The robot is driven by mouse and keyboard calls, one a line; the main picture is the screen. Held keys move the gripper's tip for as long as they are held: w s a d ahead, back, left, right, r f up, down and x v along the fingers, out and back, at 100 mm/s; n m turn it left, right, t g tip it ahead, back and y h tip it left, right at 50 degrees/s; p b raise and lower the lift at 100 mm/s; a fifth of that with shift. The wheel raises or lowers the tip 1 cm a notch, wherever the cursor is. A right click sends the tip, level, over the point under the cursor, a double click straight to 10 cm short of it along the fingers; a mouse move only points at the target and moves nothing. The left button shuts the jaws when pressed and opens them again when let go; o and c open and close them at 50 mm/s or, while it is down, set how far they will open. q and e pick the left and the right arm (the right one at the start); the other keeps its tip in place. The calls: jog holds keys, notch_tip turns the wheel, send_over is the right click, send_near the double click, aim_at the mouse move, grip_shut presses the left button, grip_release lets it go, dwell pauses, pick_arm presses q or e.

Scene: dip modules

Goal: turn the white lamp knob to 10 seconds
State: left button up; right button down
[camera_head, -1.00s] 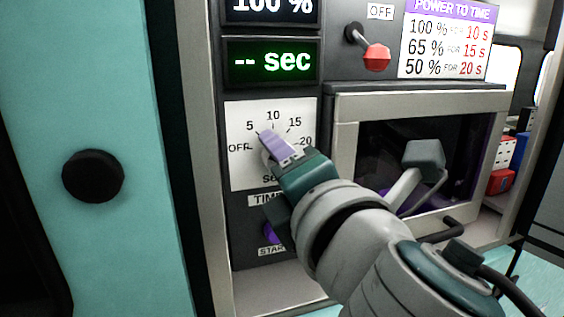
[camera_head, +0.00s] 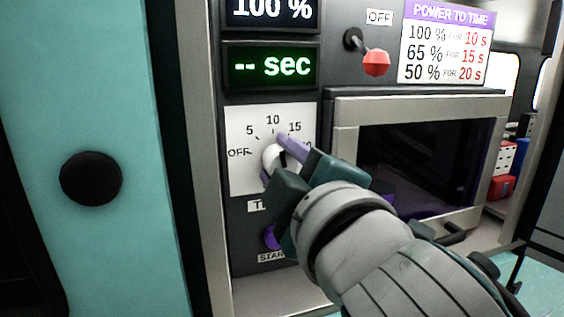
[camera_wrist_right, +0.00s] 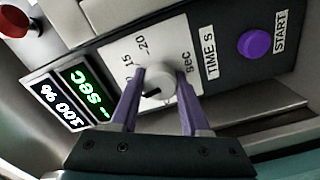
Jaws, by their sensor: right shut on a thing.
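The white lamp knob (camera_head: 270,160) sits on a white dial plate (camera_head: 238,180) marked OFF, 5, 10, 15 and 20. My right gripper (camera_head: 280,155) is at the knob, with its purple fingers on either side of it. The wrist view shows the knob (camera_wrist_right: 160,88) between the fingers of the right gripper (camera_wrist_right: 160,95), which is shut on it. A black mark on the knob faces roughly the display side in that view; I cannot tell which number it meets. The green time display (camera_head: 272,65) reads "-- sec". My left gripper is not in view.
A purple START button (camera_head: 271,237) lies below the dial, partly behind my gripper. A red-tipped lever (camera_head: 376,62) is at the upper right, by a power-to-time chart (camera_head: 445,45). A framed dark window (camera_head: 420,160) stands at the right, and a black round handle (camera_head: 91,179) at the left.

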jog(key=shift+m, duration=0.9)
jog(key=shift+c, duration=1.9)
grip_release()
jog(key=b+v, duration=0.1)
jog(key=v, duration=0.9)
